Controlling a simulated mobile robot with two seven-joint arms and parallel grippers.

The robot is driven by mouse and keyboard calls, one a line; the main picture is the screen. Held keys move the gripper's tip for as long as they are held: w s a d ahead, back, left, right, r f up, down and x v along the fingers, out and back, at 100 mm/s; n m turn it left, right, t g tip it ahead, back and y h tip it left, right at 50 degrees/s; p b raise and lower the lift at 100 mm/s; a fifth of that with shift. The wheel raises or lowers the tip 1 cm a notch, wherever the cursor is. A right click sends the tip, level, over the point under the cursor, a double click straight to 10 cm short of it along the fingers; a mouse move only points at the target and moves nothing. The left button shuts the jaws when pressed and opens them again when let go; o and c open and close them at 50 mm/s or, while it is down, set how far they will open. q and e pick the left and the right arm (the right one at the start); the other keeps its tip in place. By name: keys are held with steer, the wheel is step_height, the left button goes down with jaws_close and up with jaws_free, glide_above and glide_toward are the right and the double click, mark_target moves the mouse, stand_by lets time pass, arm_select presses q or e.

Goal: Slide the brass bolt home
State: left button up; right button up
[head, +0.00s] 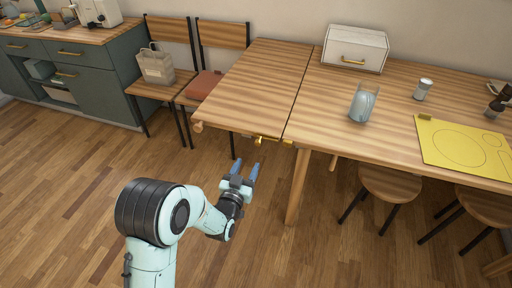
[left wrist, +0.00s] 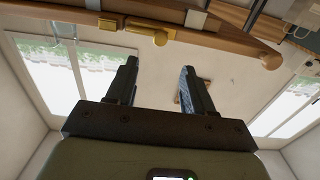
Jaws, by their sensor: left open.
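The brass bolt (head: 264,139) is mounted at the front edge of the wooden table leaf (head: 252,85), left of the seam with the main table. A separate small brass piece (head: 288,142) sits right of the seam, apart from the bolt. My left gripper (head: 246,168) is open and empty, in front of the table edge and short of the bolt. Its two fingers (left wrist: 158,75) point toward the bolt and touch nothing. My right gripper is not seen.
The main table (head: 400,80) holds a white box (head: 355,47), a jug (head: 363,102), a can (head: 422,89) and a yellow mat (head: 462,148). Chairs stand left of the leaf, stools (head: 390,183) under the table. Open floor (head: 80,190) lies around my arm.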

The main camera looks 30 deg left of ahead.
mark_target(257, 144)
arm_select(q)
steer(key=b+x, duration=0.1)
steer(key=x, duration=0.9)
steer(key=shift+d, duration=0.1)
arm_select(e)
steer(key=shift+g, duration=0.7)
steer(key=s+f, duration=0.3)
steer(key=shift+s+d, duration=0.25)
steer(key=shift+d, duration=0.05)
